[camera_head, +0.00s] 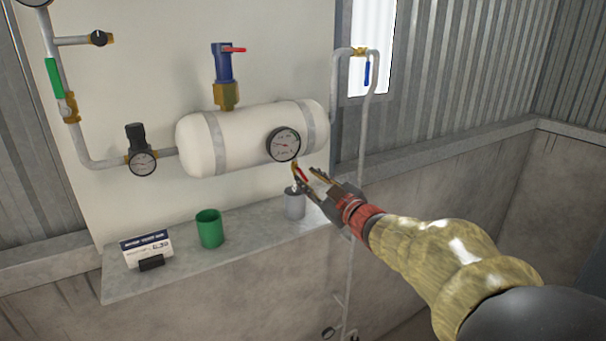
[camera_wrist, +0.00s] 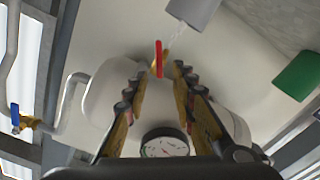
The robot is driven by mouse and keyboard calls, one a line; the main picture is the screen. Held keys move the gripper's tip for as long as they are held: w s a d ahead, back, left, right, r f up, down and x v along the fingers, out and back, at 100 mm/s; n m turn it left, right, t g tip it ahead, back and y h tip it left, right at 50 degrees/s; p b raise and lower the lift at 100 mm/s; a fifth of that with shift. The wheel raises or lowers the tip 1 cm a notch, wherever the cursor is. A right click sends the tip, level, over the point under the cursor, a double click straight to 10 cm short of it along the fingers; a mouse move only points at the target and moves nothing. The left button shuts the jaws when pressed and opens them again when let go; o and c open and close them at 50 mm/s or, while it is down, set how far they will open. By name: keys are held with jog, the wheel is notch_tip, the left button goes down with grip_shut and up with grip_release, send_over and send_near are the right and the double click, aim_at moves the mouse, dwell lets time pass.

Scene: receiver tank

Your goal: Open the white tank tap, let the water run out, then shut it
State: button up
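The white tank (camera_head: 240,140) is mounted on the wall, with a dial gauge (camera_head: 283,145) on its front. Under it is a small brass tap with a red lever (camera_head: 302,172); in the wrist view the red lever (camera_wrist: 158,60) stands across the picture's middle. A thin pale stream of water (camera_wrist: 178,32) runs from the tap towards the grey cup (camera_wrist: 193,10), which stands on the ledge below (camera_head: 294,205). My gripper (camera_head: 309,175) is at the tap. Its fingers (camera_wrist: 161,70) are apart, with the lever between or just beyond the tips; contact cannot be told.
A green cup (camera_head: 209,228) and a small sign (camera_head: 147,248) stand on the concrete ledge (camera_head: 185,268). A blue valve with a red handle (camera_head: 223,65) tops the tank. Pipes with a green lever (camera_head: 53,78) and a blue lever (camera_head: 367,73) flank it.

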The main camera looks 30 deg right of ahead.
aim_at(301, 172)
jog(key=shift+w, duration=1.65)
jog(key=shift+c, duration=0.5)
grip_shut()
